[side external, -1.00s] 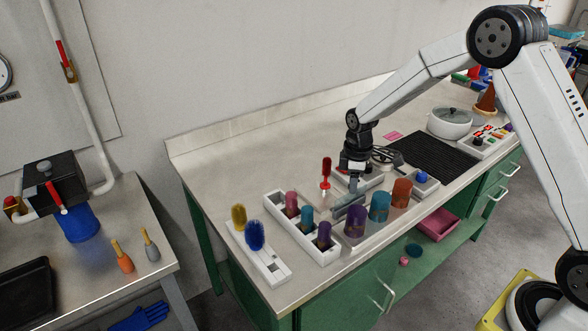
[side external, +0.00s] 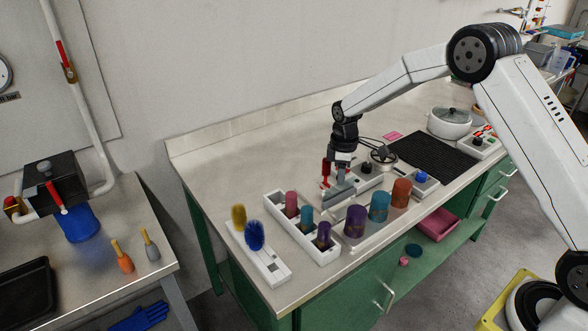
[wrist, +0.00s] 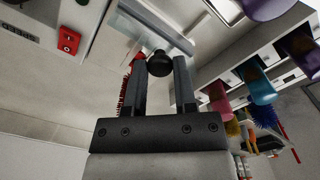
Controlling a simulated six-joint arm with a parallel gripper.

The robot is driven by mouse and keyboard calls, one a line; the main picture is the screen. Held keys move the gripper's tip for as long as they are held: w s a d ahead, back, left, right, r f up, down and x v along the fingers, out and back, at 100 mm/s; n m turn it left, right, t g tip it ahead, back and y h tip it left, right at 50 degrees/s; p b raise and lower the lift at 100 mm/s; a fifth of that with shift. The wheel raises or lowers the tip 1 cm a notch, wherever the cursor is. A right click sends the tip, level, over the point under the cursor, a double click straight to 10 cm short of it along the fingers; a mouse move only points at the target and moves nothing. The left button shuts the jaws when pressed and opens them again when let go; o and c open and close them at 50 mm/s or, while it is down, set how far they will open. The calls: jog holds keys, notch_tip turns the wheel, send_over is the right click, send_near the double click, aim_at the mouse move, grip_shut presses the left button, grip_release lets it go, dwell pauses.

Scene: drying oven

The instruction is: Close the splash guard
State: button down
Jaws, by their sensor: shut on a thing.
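The splash guard (side external: 339,193) is a grey, see-through panel on the bench beside the row of coloured cups. It stands steeply, with its lower edge near the bench top. In the wrist view the panel (wrist: 150,25) runs across the top, with a round black knob (wrist: 160,64) in front of it. My gripper (side external: 342,172) is at the panel's upper part. In the wrist view my gripper (wrist: 160,75) has the black knob between its fingertips and is shut on it. The exact contact is partly hidden by the fingers.
A white rack (side external: 272,203) with several coloured items is in front.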

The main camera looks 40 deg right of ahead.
jog(key=shift+w+r, duration=0.1)
jog(key=shift+w, duration=0.25)
jog(key=c, duration=0.6)
grip_release()
jog(key=shift+o, duration=0.9)
jog(key=shift+s, duration=0.1)
jog(key=shift+r, duration=3.85)
